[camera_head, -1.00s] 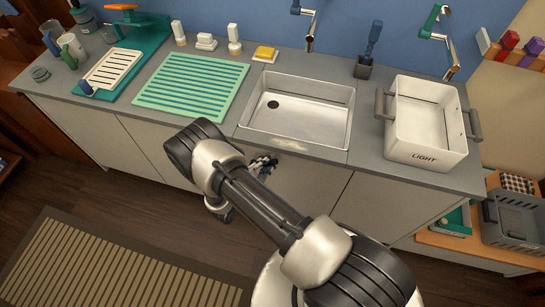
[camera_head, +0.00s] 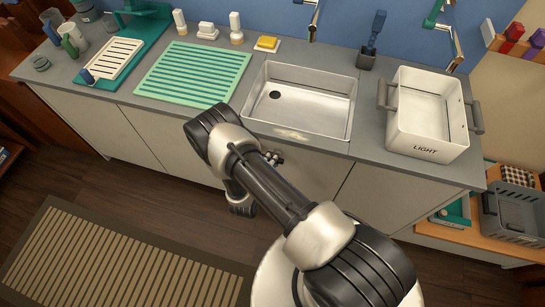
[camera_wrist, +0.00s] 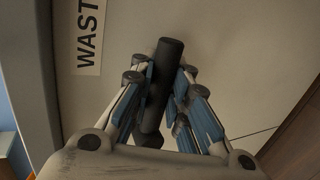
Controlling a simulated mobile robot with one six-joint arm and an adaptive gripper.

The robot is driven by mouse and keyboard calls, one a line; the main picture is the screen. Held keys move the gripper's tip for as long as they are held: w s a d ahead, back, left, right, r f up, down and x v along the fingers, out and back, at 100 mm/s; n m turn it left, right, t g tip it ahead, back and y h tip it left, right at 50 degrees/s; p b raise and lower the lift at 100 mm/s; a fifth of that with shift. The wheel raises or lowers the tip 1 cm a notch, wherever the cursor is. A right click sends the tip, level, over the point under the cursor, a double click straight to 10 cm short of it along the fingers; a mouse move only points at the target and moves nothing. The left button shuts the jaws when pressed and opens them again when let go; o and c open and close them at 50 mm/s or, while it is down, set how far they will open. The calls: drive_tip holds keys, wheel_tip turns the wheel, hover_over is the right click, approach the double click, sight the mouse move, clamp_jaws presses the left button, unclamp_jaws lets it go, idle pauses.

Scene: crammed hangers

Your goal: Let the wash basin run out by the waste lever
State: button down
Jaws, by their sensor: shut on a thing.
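The wash basin (camera_head: 302,98) is a pale metal sink set in the grey counter, with a dark round drain hole (camera_head: 275,95) at its left. Whether water stands in it I cannot tell. In the wrist view a dark, rod-like waste lever (camera_wrist: 162,85) stands out from the cabinet front, beside a label (camera_wrist: 90,37) reading "WAST", partly cut off. My gripper (camera_wrist: 163,82) is shut on the lever, its blue-padded fingers on either side. In the head view my gripper (camera_head: 272,158) shows small below the basin's front edge, mostly behind my arm.
A white tub (camera_head: 428,110) marked "LIGHT" stands right of the basin. A green ribbed mat (camera_head: 193,75) lies to its left. A tap (camera_head: 314,20) rises behind the basin. A striped rug (camera_head: 120,262) covers floor at the left.

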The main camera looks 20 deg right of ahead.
drive_tip(key=shift+f, duration=0.1)
idle(0.3)
drive_tip(key=c, duration=1.8)
unclamp_jaws()
drive_tip(key=shift+a, duration=0.1)
drive_tip(key=v, duration=1.2)
drive_tip(key=shift+r, duration=0.2)
